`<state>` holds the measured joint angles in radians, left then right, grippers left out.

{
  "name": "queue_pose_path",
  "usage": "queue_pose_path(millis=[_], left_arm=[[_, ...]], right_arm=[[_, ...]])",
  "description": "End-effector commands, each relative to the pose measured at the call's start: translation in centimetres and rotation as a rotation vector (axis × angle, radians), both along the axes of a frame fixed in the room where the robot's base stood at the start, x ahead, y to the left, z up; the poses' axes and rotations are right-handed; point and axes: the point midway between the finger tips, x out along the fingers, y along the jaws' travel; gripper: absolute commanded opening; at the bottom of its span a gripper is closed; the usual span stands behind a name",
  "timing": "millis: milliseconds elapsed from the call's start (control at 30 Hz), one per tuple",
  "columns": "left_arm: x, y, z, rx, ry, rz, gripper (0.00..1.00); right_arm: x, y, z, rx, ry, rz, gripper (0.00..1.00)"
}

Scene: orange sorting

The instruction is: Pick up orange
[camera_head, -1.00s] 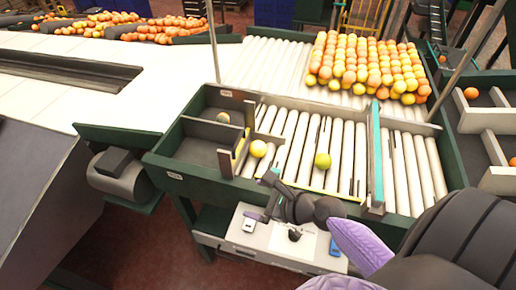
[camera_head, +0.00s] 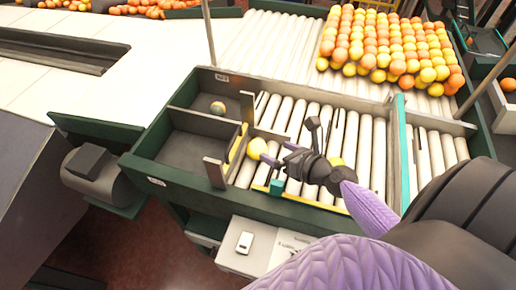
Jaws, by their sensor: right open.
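A yellow orange (camera_head: 257,148) rests on the white rollers beside the yellow-edged divider. A second yellow fruit (camera_head: 335,161) lies on the rollers farther right, partly hidden by my right gripper. My right gripper (camera_head: 281,154) is open and empty, over the rollers. Its fingers point left toward the first yellow orange, with a small gap between the tips and the fruit. My left gripper is out of view.
A dense block of oranges (camera_head: 390,50) covers the rollers at the back right. The green bin wall (camera_head: 175,177), upright dividers (camera_head: 214,172) and a teal partition (camera_head: 403,150) border the roller section. The front left compartment (camera_head: 195,150) is empty.

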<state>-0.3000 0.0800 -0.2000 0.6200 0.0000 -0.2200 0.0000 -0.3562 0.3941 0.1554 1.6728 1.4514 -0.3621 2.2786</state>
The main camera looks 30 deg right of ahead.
Motion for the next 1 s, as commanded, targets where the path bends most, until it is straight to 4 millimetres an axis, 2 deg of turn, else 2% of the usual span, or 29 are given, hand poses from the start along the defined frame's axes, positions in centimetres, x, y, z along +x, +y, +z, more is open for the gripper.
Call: queue_pose_path(millis=[33, 267, 367, 467, 700, 800, 1000], left_arm=[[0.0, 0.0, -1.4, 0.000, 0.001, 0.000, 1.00], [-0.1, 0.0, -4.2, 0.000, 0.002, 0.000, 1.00], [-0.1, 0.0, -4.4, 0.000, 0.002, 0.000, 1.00], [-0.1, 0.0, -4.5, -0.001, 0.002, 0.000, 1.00], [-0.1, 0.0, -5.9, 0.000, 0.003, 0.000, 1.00], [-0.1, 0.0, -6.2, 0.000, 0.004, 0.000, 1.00], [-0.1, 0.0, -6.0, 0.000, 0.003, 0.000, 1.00]], right_arm=[[0.0, 0.0, -1.5, 0.000, 0.001, 0.000, 1.00], [0.0, 0.0, -4.2, 0.000, 0.002, 0.000, 1.00], [0.2, 0.0, -4.5, 0.000, 0.002, 0.000, 1.00], [1.3, 0.3, -4.9, 0.000, 0.000, 0.001, 1.00], [5.6, 0.9, -6.7, -0.001, 0.000, 0.001, 1.00], [6.7, 1.2, -7.1, -0.001, 0.002, 0.001, 1.00], [6.9, 1.3, -7.0, -0.001, 0.003, 0.001, 1.00]])
